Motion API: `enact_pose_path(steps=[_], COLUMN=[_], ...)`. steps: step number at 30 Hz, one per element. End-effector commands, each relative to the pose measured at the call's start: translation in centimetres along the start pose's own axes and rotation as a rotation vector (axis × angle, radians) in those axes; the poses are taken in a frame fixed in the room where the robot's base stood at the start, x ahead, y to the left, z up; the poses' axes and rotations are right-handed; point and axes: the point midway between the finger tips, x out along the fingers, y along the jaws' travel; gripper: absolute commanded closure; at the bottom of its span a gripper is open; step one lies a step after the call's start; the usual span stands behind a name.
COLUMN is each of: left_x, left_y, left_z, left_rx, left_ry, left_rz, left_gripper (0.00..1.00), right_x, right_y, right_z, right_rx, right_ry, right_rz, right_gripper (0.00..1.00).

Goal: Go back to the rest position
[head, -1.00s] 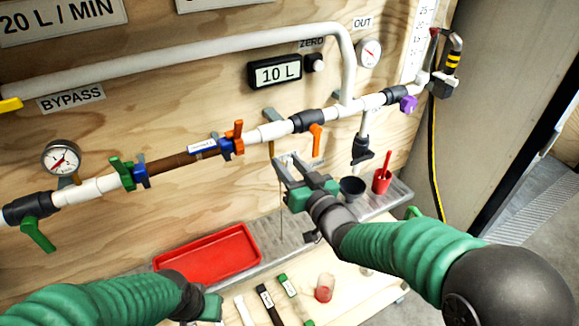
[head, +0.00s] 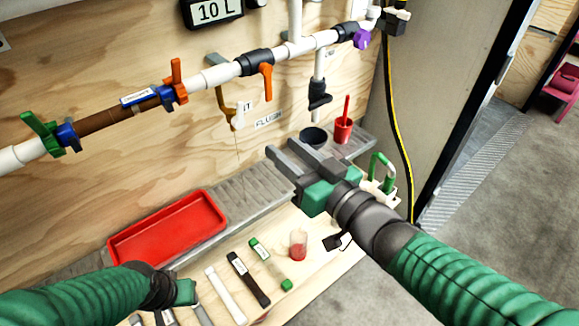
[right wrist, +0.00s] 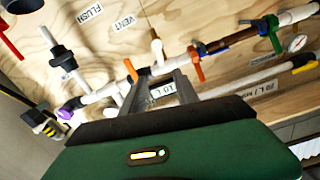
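My right gripper (head: 288,150) is open and empty, its two grey fingers apart in front of the steel ledge. In the right wrist view its fingers (right wrist: 162,88) also stand apart with the pipework behind them. My left gripper (head: 184,292) is at the lower left by the bench edge of the picture; its fingers cannot be told apart from grey items below it. A brown filter (head: 104,122) sits in the white pipe line between green and orange clamp handles with blue collars.
A red tray (head: 205,232) is on the ledge. White (head: 225,296), dark (head: 248,279) and green-ended (head: 270,264) bars and a beaker with red contents (head: 298,246) are on the bench. A black cup (head: 314,138) and red cup (head: 343,130) stand behind my right gripper.

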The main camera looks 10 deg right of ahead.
Motion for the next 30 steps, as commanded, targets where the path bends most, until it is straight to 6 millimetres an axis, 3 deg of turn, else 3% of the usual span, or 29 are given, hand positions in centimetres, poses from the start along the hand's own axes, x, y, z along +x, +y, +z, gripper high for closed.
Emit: enact_pose_path(steps=[17,20,23,27,30], left_x=[0.2,0.2,0.2,0.2,0.2], left_y=[0.0,0.0,0.0,0.0,0.0], left_z=[0.0,0.0,0.0,0.0,0.0], left_rx=[0.000,0.000,0.000,0.000,0.000], left_ry=[0.001,0.000,0.000,0.000,0.000], left_rz=[0.000,0.000,0.000,0.000,0.000], left_gripper=[0.64,0.64,0.64,0.64,0.64], right_x=[-0.2,-0.2,-1.4,-5.6,-9.2], right_y=[0.6,3.6,8.2,12.4,13.1], right_z=[0.5,3.1,8.4,16.8,21.5], right_rx=[-0.002,-0.003,-0.001,0.029,0.070], right_ry=[-0.018,-0.103,-0.286,-0.607,-0.818], right_rz=[0.024,0.130,0.301,0.485,0.548], right_gripper=[0.64,0.64,0.64,0.64,0.64])
